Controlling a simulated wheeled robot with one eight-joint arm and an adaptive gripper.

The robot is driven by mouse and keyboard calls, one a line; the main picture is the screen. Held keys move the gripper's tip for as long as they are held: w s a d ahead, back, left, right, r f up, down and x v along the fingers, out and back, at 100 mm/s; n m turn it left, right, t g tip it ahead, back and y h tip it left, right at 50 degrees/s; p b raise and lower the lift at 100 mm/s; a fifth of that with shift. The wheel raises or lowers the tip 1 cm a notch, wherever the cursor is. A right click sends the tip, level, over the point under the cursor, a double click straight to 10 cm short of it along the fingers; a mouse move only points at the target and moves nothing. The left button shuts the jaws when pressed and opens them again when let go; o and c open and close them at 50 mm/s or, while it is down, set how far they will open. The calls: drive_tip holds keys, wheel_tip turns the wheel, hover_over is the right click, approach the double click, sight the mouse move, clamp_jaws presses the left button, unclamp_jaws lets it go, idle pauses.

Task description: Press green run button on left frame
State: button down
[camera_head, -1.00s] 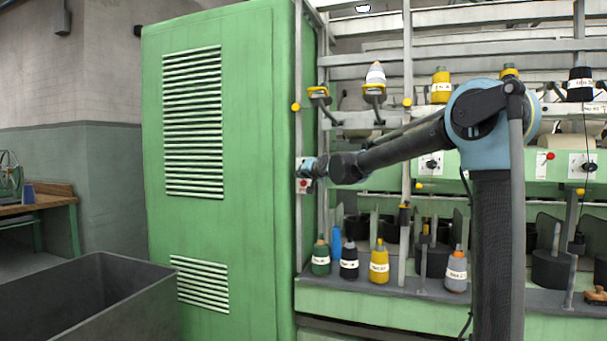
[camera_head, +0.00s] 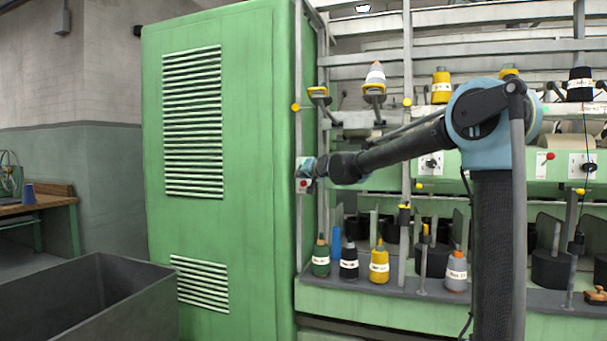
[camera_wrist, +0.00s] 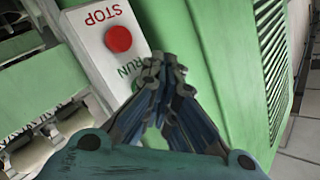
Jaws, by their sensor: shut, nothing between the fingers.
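The left frame's control plate (camera_wrist: 93,38) is white and fixed on the machine's end. It carries a red STOP button (camera_wrist: 119,39) and a RUN label (camera_wrist: 130,68). The green run button (camera_wrist: 137,85) shows only as a sliver beside the label, mostly hidden by my gripper. My gripper (camera_wrist: 163,65) is shut and empty, its tips over the RUN side of the plate. I cannot tell whether they touch the button.
A tall green cabinet (camera_head: 250,150) with vents stands left of the plate. A grey bin (camera_head: 130,310) is in front of it. Bobbins, including a yellow one (camera_head: 379,264), stand on the machine's ledge. Upright posts (camera_head: 407,120) stand close to my arm.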

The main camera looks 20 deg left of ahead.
drive_tip(key=shift+s, duration=0.55)
drive_tip(key=shift+s, duration=0.1)
drive_tip(key=shift+s+a, duration=0.15)
drive_tip(key=shift+s, duration=2.2)
drive_tip(key=s+d+f+g+h, duration=0.1)
drive_tip(key=s+d+f+h, duration=0.2)
drive_tip(key=d+f, duration=0.55)
drive_tip(key=s+d+f+g+h, duration=0.1)
drive_tip(key=s+d+f+h, duration=0.2)
drive_tip(key=d, duration=1.1)
drive_tip(key=s+d+f+g+h, duration=0.15)
drive_tip(key=s+d+f, duration=0.3)
drive_tip(key=d, duration=0.65)
drive_tip(key=s+d+f+g+h, duration=0.1)
drive_tip(key=s+d+f+g, duration=0.1)
drive_tip(key=s+d+f, duration=0.4)
drive_tip(key=s+d+f+g+h, duration=0.1)
drive_tip(key=s+d+f+g, duration=0.1)
drive_tip(key=s+d+f, duration=0.4)
drive_tip(key=s+d+f+g+h, duration=0.1)
drive_tip(key=s+d+f+g, duration=0.1)
drive_tip(key=s+d+f, duration=0.4)
drive_tip(key=s+f, duration=0.5)
drive_tip(key=s, duration=0.6)
drive_tip(key=shift+f+m+g, duration=0.3)
drive_tip(key=shift+f+g, duration=0.05)
drive_tip(key=shift+f, duration=0.05)
